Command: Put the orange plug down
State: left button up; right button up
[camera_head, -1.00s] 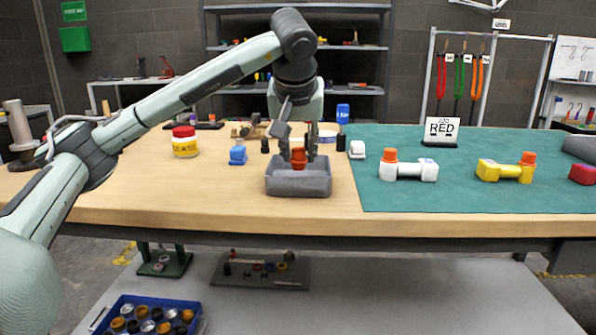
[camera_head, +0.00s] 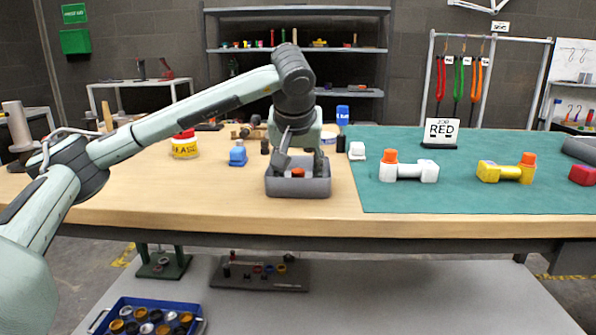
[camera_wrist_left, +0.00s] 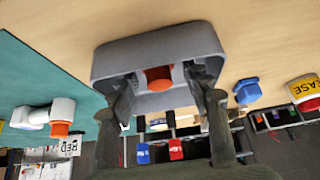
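The orange plug (camera_head: 298,173) is down inside the grey tray (camera_head: 298,188), its lower part hidden by the tray's front wall. In the left wrist view the plug (camera_wrist_left: 159,78) shows against the inside of the tray (camera_wrist_left: 160,45). My left gripper (camera_head: 300,168) reaches down into the tray. Its fingers are spread, one on each side of the plug, with gaps between plug and fingers; the left wrist view also shows the open gripper (camera_wrist_left: 160,84). My right gripper is in neither view.
White (camera_head: 408,172) and yellow (camera_head: 505,172) fittings with orange plugs lie on the green mat (camera_head: 450,200), near the RED sign (camera_head: 438,131).

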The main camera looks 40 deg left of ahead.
pick_arm(q)
jog(key=shift+r, duration=0.1)
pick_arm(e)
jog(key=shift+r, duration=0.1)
pick_arm(q)
jog(key=shift+r, duration=0.2)
jog(key=p+v, duration=0.1)
jog(key=v, duration=1.1)
jog(key=shift+p, duration=0.35)
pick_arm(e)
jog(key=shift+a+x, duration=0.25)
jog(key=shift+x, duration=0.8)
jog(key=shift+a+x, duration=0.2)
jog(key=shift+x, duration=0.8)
